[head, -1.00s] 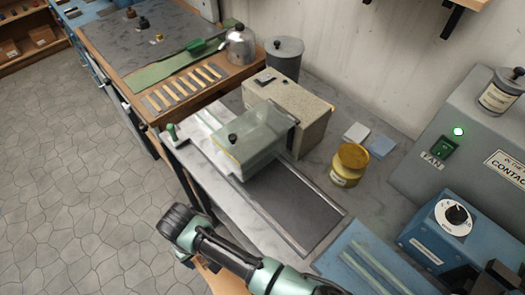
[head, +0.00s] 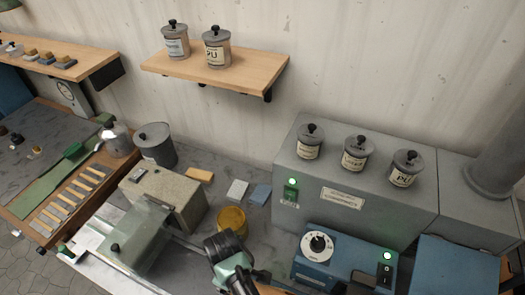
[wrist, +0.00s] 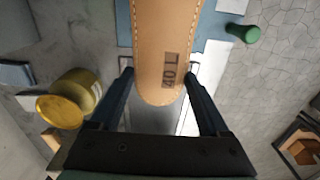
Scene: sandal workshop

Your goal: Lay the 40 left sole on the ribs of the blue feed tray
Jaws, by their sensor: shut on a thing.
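The 40 left sole (wrist: 163,45) is tan with stitching along its edge and a dark "40 L" mark near its rounded end. My gripper (wrist: 158,78) is shut on it, one finger at each side, and its far end runs out of the top of the wrist view. The blue feed tray (wrist: 124,28) shows partly behind and beyond the sole in the wrist view. The sole hides its middle, so I cannot tell its ribs well. In the head view my arm covers the lower middle, and neither sole nor tray can be made out.
A yellow tin (head: 232,219) stands close to my arm; it is also left in the wrist view (wrist: 70,103). A blue control box (head: 335,255) stands right of my arm, before a grey machine (head: 300,170). A beige-grey press block (head: 165,195) stands at left.

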